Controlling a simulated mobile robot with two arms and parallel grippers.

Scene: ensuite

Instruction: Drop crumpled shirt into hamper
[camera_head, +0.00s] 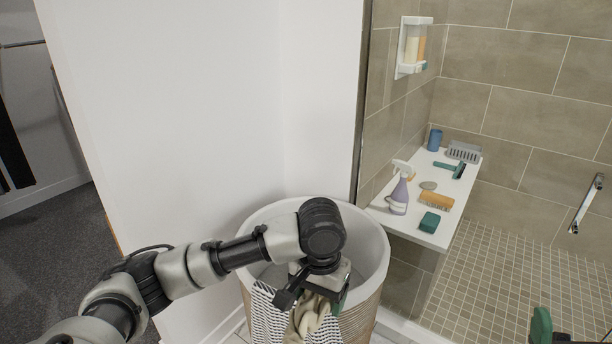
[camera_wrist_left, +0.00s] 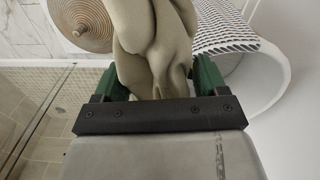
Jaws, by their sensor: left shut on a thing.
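The crumpled shirt (camera_head: 308,318) is beige and hangs bunched from my left gripper (camera_head: 316,292), which is shut on it. In the left wrist view the shirt (camera_wrist_left: 150,40) fills the space between the green fingers of the gripper (camera_wrist_left: 152,85). The hamper (camera_head: 374,232) is a round basket with a white rim and woven outside. In the head view, my gripper and the shirt overlap its near side. In the wrist view the hamper (camera_wrist_left: 277,75) lies right of the shirt. Part of my right gripper (camera_head: 541,325) shows at the bottom right; its jaws are mostly cut off.
A striped cloth (camera_head: 266,312) drapes over the hamper's near rim. A round woven disc (camera_wrist_left: 85,22) lies on the floor. A white wall stands behind the hamper. The shower bench (camera_head: 420,220) at right holds a spray bottle (camera_head: 400,192), a brush (camera_head: 436,200) and other items.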

